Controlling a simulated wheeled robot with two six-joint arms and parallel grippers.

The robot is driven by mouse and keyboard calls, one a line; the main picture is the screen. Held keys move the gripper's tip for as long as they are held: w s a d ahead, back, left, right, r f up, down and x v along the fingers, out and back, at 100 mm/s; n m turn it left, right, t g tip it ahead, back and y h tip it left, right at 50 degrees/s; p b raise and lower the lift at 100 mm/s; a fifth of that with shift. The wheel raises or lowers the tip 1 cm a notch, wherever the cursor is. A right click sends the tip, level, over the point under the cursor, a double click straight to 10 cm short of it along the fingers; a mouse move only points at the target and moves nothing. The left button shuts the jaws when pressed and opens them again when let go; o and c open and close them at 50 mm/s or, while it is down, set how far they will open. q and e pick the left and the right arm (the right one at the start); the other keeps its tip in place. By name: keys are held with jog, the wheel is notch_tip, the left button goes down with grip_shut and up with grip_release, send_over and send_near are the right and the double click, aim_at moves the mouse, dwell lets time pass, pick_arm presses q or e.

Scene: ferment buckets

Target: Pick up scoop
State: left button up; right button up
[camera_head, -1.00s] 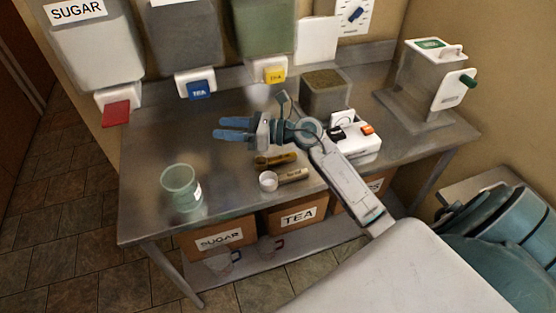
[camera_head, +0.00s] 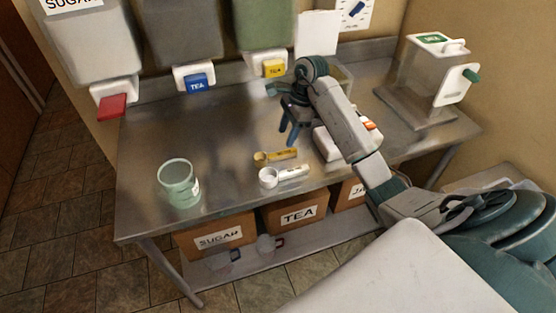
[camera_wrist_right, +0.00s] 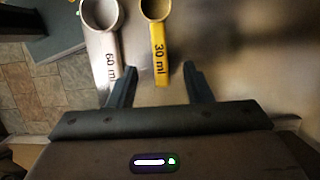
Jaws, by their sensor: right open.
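Two scoops lie side by side on the metal table (camera_head: 228,130). The yellow scoop (camera_head: 282,155) is marked 30 ml in the right wrist view (camera_wrist_right: 159,50). The white scoop (camera_head: 292,173) is nearer the front edge and is marked 60 ml in the right wrist view (camera_wrist_right: 106,48). My right gripper (camera_head: 288,140) is open and empty, fingers pointing down, above and behind the scoop handles. In the right wrist view, the yellow handle lies between the open fingertips (camera_wrist_right: 160,70), apart from them; the white handle is by the left finger. My left gripper is not in view.
A green-tinted glass cup (camera_head: 179,184) stands at the table's left. A white device (camera_head: 328,144) sits right of the scoops, partly behind my arm. A clear dispenser (camera_head: 418,85) stands at the back right.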

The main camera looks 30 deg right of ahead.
aim_at(277, 154)
jog(key=x, duration=0.2)
jog(key=shift+a+f, duration=0.15)
jog(key=shift+f, duration=0.2)
jog(key=shift+w+a+f+p, duration=0.1)
jog(key=shift+a+f+p, duration=0.05)
jog(key=shift+p, duration=0.2)
jog(key=p+x, duration=0.1)
jog(key=x, duration=0.1)
jog(key=p+x, duration=0.1)
jog(key=x, duration=0.1)
jog(key=shift+a+p, duration=0.3)
jog(key=shift+a, duration=0.05)
jog(key=shift+f, duration=0.35)
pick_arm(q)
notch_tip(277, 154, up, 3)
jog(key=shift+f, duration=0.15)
pick_arm(e)
grip_shut()
